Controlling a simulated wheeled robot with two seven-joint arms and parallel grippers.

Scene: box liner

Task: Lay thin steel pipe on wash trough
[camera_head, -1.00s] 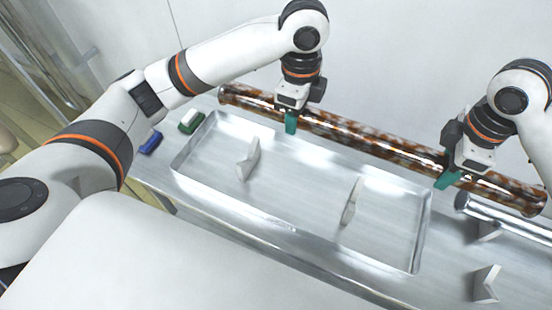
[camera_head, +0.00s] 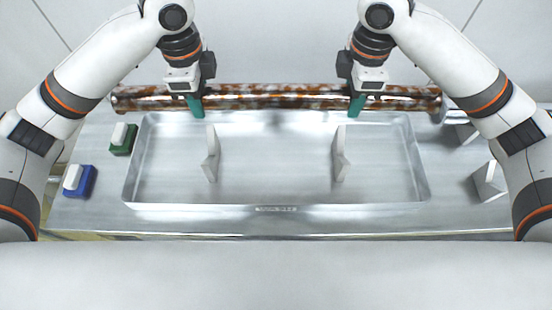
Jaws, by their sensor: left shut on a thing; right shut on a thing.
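A long pipe (camera_head: 275,96) with rust-brown and silver patches lies level across the picture, held in the air at the back edge of the wash trough. My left gripper (camera_head: 195,104) is shut on its left part, and my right gripper (camera_head: 356,104) is shut on its right part. Both have green fingertips. The wash trough (camera_head: 275,205) is a shallow metal tray below and in front of the pipe. Two white V-shaped supports, a left one (camera_head: 211,160) and a right one (camera_head: 340,160), stand inside it, with nothing on them.
A green brush (camera_head: 123,140) and a blue brush (camera_head: 79,182) lie on the metal bench left of the trough. Another white support (camera_head: 489,181) stands on the right.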

